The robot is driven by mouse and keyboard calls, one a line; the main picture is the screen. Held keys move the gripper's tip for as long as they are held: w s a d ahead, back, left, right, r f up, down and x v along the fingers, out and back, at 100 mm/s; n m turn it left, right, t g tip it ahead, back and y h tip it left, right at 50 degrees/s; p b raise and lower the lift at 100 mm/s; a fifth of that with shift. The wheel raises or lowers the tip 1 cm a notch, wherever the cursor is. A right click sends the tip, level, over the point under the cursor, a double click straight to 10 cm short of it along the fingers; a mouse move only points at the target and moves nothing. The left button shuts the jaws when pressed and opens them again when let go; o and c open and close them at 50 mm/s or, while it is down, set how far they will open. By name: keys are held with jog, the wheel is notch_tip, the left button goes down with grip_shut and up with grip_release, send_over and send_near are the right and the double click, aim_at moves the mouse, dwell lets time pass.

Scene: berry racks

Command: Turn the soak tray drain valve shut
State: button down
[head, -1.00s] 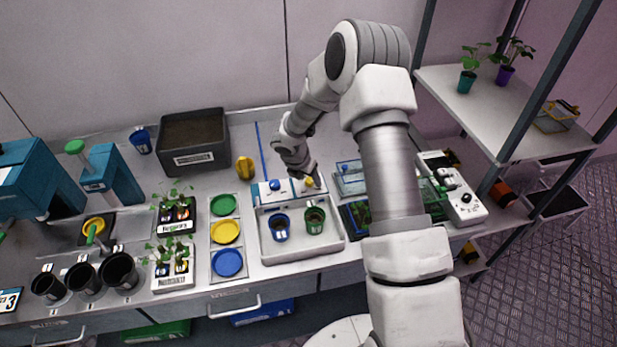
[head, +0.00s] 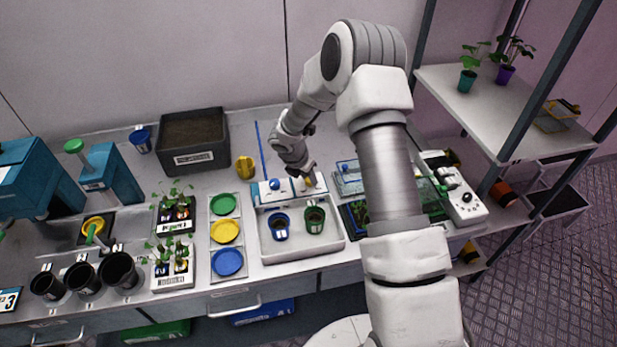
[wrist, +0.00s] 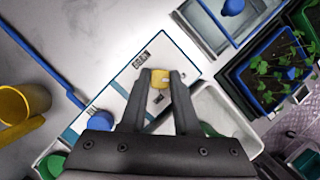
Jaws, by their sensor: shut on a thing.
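The soak tray (head: 305,256) is a pale, shallow tray at the bench's front middle, with a blue pot (head: 279,226) and a green pot (head: 314,219) in it. A white panel with blue edging (wrist: 128,88) runs along its back. The panel carries a blue knob (head: 275,184) on the left and a yellow valve handle (wrist: 159,79) on the right. My gripper (head: 309,176) is over the right end of the panel. In the wrist view its two fingers are shut on the yellow handle, one on each side. The small labels on the panel are unreadable.
A clear-lidded box (head: 348,178) and planted trays stand close to the right. Coloured lids (head: 228,231) are to the left. Bare bench lies behind the panel.

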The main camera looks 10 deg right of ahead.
jog(key=m+g+b, duration=0.1)
jog(key=m, duration=0.1)
jog(key=m+b, duration=0.1)
jog(key=m, duration=0.2)
jog(key=shift+w+a+f+g+h, duration=0.1)
jog(key=shift+w+g+h, duration=0.05)
jog(key=shift+g+h, duration=0.25)
jog(key=m+b, duration=0.1)
jog(key=m, duration=0.1)
jog(key=m+g+b, duration=0.1)
jog(key=m, duration=0.1)
jog(key=shift+w+g, duration=0.15)
jog(key=shift+g, duration=0.15)
jog(key=m+g+b, duration=0.1)
jog(key=m, duration=0.3)
jog(key=shift+b, duration=0.3)
jog(key=shift+w+m+g+y+b, duration=0.1)
jog(key=shift+m+g+y+b, duration=0.55)
jog(key=shift+m, duration=1.45)
jog(key=shift+g, duration=0.25)
jog(key=c, duration=0.6)
grip_release()
jog(key=shift+c, duration=0.2)
